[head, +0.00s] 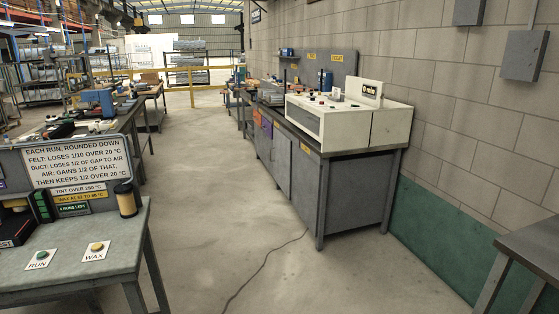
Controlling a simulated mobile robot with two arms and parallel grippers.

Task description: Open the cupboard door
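A grey metal workbench (361,192) stands against the right wall, with grey cupboard-like panels in its front. One front panel (304,183) is nearest, and another panel (281,160) is farther along. Both look shut. I cannot tell which one is the cupboard door, and no handle is clear at this size. Neither of my grippers is in view.
A white machine (345,117) sits on that bench. Small orange and purple fronts (266,125) show farther along. A table with RUN (41,259) and WAX (95,249) buttons stands left. A cable (262,268) crosses the otherwise clear aisle. Another table (533,243) is at right.

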